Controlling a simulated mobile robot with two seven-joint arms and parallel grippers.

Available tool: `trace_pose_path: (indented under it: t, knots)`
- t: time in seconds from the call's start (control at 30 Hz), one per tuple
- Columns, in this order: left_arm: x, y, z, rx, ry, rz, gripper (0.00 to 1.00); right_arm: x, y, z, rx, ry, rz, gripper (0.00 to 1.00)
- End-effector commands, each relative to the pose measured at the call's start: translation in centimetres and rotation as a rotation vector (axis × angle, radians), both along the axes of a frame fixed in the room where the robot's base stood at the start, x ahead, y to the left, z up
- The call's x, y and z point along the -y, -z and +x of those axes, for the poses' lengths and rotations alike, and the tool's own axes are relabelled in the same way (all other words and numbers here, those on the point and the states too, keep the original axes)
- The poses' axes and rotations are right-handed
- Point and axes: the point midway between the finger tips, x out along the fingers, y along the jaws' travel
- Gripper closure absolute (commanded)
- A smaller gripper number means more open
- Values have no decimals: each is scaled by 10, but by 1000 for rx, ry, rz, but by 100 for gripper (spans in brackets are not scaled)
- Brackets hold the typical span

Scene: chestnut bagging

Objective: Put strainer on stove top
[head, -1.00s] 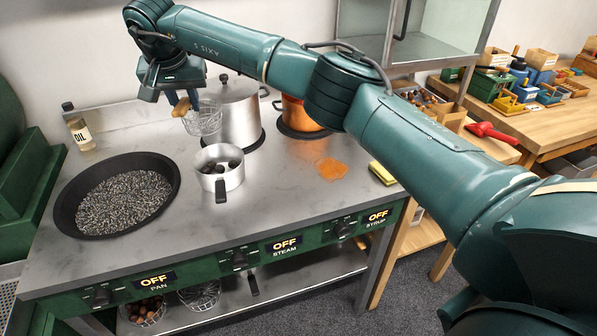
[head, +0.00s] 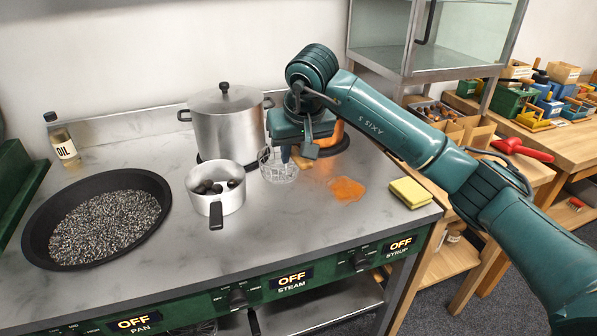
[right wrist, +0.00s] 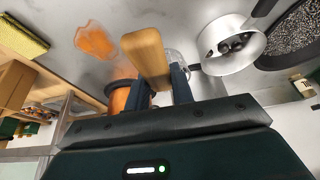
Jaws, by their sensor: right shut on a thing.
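The strainer, a wire mesh basket (head: 279,168), is over the stove top (head: 290,222) between the small saucepan and the orange stain. I cannot tell whether it touches the surface. My right gripper (head: 285,152) is shut on the strainer's wooden handle (right wrist: 147,55), above the basket. In the right wrist view, the handle stands between the fingers and partly hides the mesh (right wrist: 178,64). My left gripper is not in view.
A saucepan (head: 232,199) with dark chestnuts and a lidded steel pot (head: 226,122) stand close by on the left. A copper pot (head: 335,135) is behind my gripper. A black pan (head: 40,215) of dark grains, an oil bottle (head: 64,148) and a yellow sponge (head: 411,192) are farther off.

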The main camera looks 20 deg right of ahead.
Motion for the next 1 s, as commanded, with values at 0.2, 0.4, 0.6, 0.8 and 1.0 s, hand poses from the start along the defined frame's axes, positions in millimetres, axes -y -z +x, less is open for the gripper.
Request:
trace_pose_path:
  t: [0.2, 0.4, 0.6, 0.8, 1.0]
  knots:
    - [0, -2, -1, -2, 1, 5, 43, -1, 28, 0, 0, -1, 2, 100]
    - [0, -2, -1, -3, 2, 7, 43, -1, 43, 0, 4, 1, 1, 100]
    - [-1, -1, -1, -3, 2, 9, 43, -1, 43, 1, 5, 1, 1, 100]
    - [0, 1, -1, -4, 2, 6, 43, 0, 46, 0, 2, 1, 0, 70]
    - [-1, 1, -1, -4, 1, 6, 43, 0, 46, 0, 1, 1, 0, 55]
